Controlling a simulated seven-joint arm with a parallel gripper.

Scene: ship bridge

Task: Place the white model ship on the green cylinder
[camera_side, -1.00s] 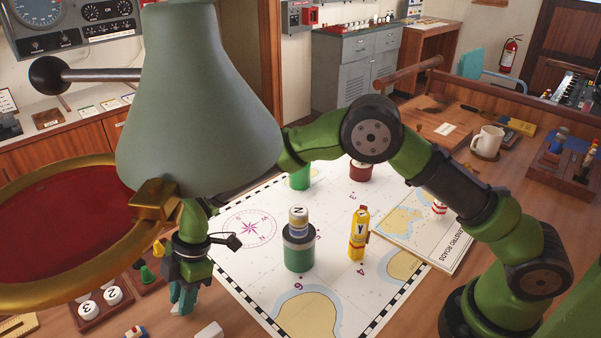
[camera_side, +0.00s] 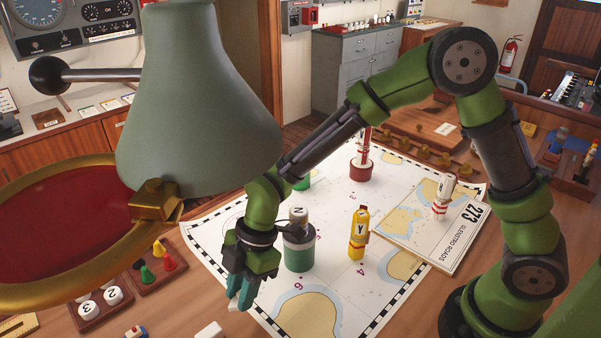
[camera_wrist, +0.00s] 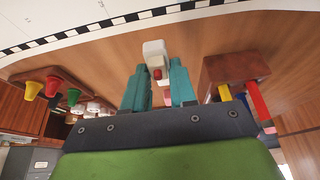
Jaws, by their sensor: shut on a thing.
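My gripper (camera_side: 243,292) hangs at the front left of the chart, left of and in front of a green cylinder (camera_side: 299,257) with a dark upper band. A piece marked N stands on that cylinder. Another green cylinder (camera_side: 303,184) shows partly behind my arm; its top is hidden. In the wrist view, my teal fingers (camera_wrist: 158,90) are shut on a white piece with a red spot, seemingly the white model ship (camera_wrist: 154,50). The side view does not show it clearly.
A yellow Y piece (camera_side: 358,236) stands right of the front green cylinder. A red cylinder (camera_side: 361,172) stands farther back. A folded chart (camera_side: 425,235) lies right. A peg tray (camera_side: 145,285) is left; a large lamp shade (camera_side: 195,100) blocks part of the side view.

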